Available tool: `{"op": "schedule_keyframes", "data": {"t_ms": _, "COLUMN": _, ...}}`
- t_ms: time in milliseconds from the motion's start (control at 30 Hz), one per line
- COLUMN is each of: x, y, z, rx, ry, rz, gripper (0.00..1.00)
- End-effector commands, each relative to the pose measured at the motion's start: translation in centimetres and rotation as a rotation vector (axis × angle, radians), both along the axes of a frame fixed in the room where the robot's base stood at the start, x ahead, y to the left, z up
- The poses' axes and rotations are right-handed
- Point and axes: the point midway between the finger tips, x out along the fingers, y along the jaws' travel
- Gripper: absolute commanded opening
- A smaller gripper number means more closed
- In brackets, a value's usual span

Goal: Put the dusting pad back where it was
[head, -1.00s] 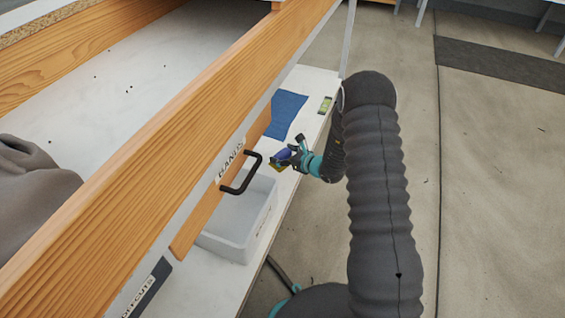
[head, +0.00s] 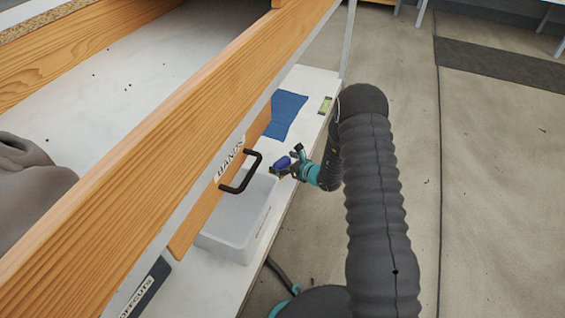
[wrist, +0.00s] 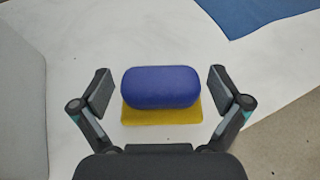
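The dusting pad (head: 282,162) is a rounded blue block with a yellow underside, seen small in the head view at the edge of the white lower shelf. In the wrist view the pad (wrist: 161,88) is large and centred. My gripper (wrist: 160,90) is open, with one finger on each side of the pad and a visible gap at both sides. My gripper (head: 287,165) also shows in the head view, reaching in from the right. I cannot tell whether the pad rests on the shelf.
A light grey bin (head: 232,235) stands left of the gripper, below a wooden front with a black handle (head: 241,173) and a "BANDS" label. A blue cloth (head: 287,113) and a green level (head: 325,105) lie farther back on the white shelf (head: 315,80).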

Motion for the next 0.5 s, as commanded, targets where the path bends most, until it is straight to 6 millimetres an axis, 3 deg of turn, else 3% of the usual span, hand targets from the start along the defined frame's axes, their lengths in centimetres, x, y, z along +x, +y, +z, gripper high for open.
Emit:
{"op": "schedule_keyframes", "data": {"t_ms": 367, "x": 0.0, "y": 0.0, "z": 0.6, "rx": 0.000, "ry": 0.000, "rz": 0.000, "gripper": 1.00}}
{"op": "schedule_keyframes", "data": {"t_ms": 500, "x": -1.3, "y": -1.5, "z": 1.1, "rx": 0.000, "ry": 0.003, "rz": -0.004, "gripper": 1.00}}
